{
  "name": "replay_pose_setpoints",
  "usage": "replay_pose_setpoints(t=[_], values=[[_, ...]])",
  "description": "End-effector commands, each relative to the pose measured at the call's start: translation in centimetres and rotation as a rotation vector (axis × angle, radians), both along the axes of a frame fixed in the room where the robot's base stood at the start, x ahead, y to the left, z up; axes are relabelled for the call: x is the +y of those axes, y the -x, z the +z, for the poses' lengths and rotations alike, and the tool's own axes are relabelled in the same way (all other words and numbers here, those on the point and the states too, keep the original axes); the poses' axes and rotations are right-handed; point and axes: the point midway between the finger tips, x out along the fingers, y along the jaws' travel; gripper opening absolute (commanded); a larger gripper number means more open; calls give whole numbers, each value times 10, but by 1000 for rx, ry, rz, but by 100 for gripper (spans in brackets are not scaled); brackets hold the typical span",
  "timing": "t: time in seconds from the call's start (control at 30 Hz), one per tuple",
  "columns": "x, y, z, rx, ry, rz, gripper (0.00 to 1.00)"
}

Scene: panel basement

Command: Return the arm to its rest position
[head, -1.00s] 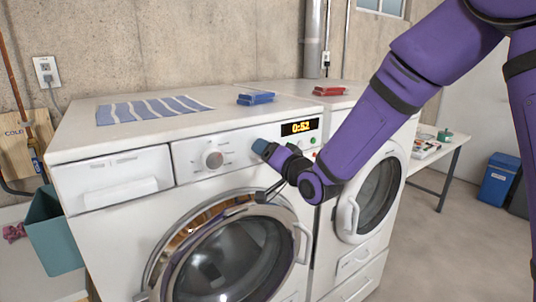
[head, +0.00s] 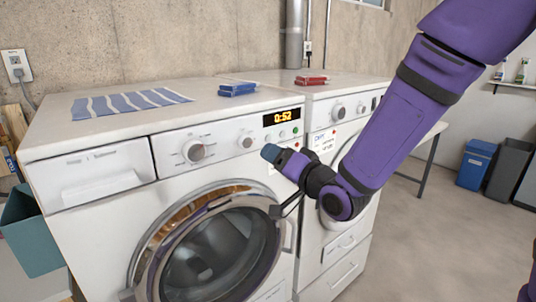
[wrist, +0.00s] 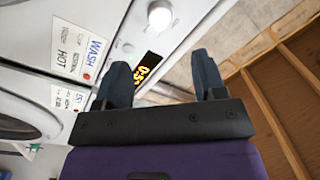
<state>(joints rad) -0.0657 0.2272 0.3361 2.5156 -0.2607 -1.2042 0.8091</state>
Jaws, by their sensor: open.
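My purple arm reaches in from the upper right of the head view. My gripper (head: 270,152) is in front of the washing machine's (head: 95,225) control panel, just below the lit 0:52 display (head: 282,117). In the wrist view, my gripper (wrist: 165,80) shows two dark fingers spread apart with nothing between them. The display (wrist: 146,72) and a round white knob (wrist: 160,15) are seen beyond the fingers. I cannot tell from the frames whether the fingertips touch the panel.
A second machine (head: 330,265) stands to the right. A striped cloth (head: 130,103), a blue item (head: 238,89) and a red item (head: 311,80) lie on top. A teal bin (head: 32,230) is at left, a blue bin (head: 477,165) at right.

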Motion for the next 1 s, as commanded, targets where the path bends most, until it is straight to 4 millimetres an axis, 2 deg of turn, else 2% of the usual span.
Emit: replay_pose_setpoints(t=[0.43,0.57,0.77,1.0], values=[[-4,3,1,1,9,-4,64],[-14,2,6,11,87,-38,64],[-56,7,22,82,343,-149,64],[-118,39,42,231,626,-264,64]])
